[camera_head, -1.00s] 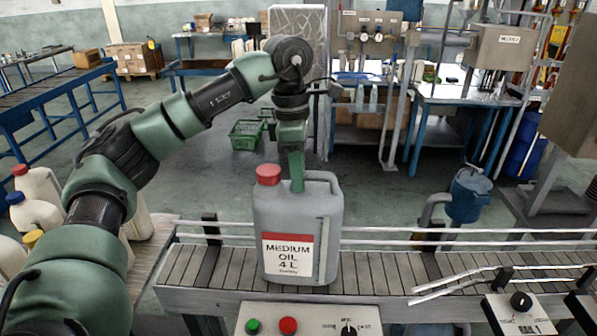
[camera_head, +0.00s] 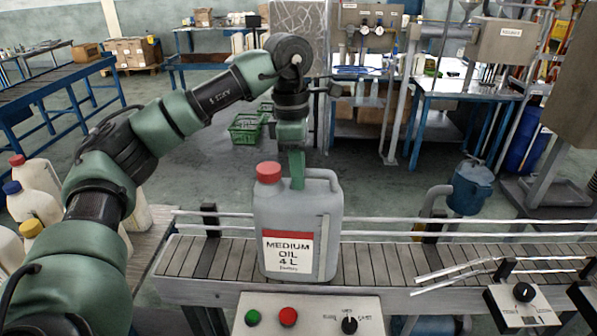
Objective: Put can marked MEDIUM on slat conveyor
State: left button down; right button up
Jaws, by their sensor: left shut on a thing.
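The grey can marked MEDIUM (camera_head: 297,230), with a red cap and a white-and-red label, stands upright over the slat conveyor (camera_head: 375,265). Its base looks to be at the slats, but I cannot tell whether it bears on them. My left gripper (camera_head: 297,180) comes down from above and is shut on the can's handle; the can hides the fingertips. My right gripper is not in view.
Several white cans (camera_head: 38,175) with coloured caps stand on a surface at the left. A control box (camera_head: 310,315) with green and red buttons is in front of the conveyor. Guide rails (camera_head: 470,268) run along the conveyor at the right.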

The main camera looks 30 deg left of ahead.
pick_arm(q)
jog(key=shift+f, duration=0.15)
jog(key=c, duration=1.3)
grip_release()
jog(key=r, duration=0.7)
jog(key=shift+a, duration=0.3)
jog(key=shift+s+a+r, duration=0.1)
jog(key=shift+r, duration=0.3)
jog(key=shift+f, duration=0.1)
